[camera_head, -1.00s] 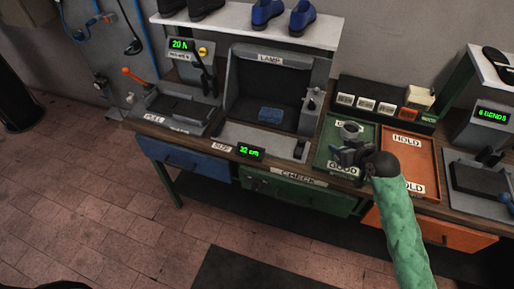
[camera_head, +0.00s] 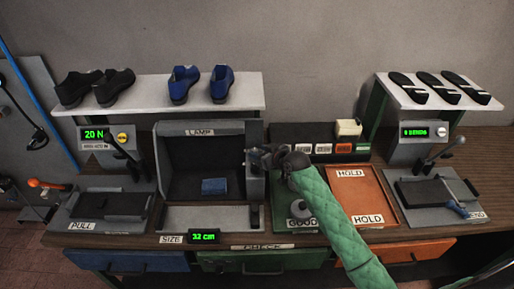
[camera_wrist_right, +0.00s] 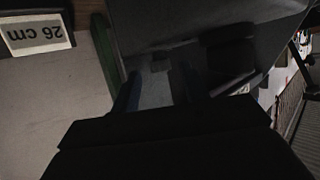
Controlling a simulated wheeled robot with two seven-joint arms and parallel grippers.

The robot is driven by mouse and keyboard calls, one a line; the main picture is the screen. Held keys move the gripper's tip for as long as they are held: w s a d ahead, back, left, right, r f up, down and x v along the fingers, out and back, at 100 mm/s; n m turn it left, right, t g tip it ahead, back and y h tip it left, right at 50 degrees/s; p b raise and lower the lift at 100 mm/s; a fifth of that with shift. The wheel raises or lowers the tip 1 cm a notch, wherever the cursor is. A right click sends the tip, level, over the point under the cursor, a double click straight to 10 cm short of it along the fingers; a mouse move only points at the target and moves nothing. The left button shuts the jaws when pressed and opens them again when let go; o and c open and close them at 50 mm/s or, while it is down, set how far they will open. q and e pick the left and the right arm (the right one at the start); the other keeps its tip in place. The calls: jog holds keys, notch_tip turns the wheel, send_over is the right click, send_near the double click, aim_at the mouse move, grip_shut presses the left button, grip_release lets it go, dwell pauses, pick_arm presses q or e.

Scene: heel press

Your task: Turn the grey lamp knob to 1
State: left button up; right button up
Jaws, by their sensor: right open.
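The lamp booth (camera_head: 200,132) is a dark grey box labelled LAMP, with a blue block (camera_head: 213,187) inside it. Its grey right-hand panel (camera_head: 256,188) is where the knob sits; my right gripper covers that area in the head view, so the knob and its setting cannot be read. My right gripper (camera_head: 254,156) is open at the upper part of this panel. In the right wrist view, the open fingers (camera_wrist_right: 160,95) frame a grey surface; I cannot tell whether it is the knob. My left gripper is out of view.
Below my right arm lie a green GOOD tray (camera_head: 282,222) and an orange HOLD tray (camera_head: 362,187). A shelf with shoes (camera_head: 240,92) stands above the booth. A card reading 26 cm (camera_wrist_right: 36,34) shows upside down in the wrist view.

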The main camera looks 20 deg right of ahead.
jog(key=shift+w+a, duration=0.2)
jog(key=shift+w, duration=0.15)
jog(key=shift+f, duration=0.1)
jog(key=shift+w+f, duration=0.15)
jog(key=shift+w, duration=0.05)
jog(key=shift+c, duration=0.3)
jog(key=shift+s+a, duration=0.1)
jog(key=c, duration=0.9)
